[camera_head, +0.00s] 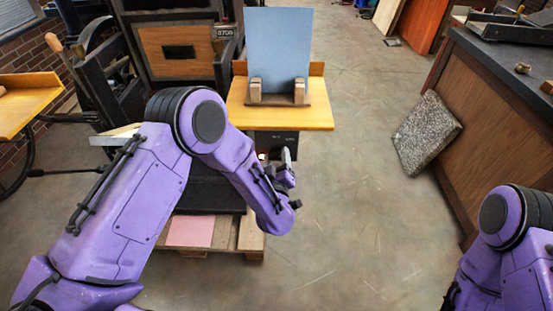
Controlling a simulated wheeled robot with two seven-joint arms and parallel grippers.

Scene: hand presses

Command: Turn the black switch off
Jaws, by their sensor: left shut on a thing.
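A black box (282,144) with small pale markings sits under the front edge of the yellow wooden shelf. My left arm reaches in from the left, and my left gripper (287,171) is just in front of and below this box. The gripper is small in view and partly covered by my own wrist. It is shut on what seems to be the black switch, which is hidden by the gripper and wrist. I cannot make out the switch's position. My right arm shows at the lower right, but its gripper is out of view.
The yellow shelf (312,117) holds an upright blue-grey panel (279,45) in a wooden stand. A black press with a wooden panel (178,53) stands behind my left arm. A pallet (240,242) lies below. A speckled slab (426,134) leans against a cabinet (495,120). The middle floor is clear.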

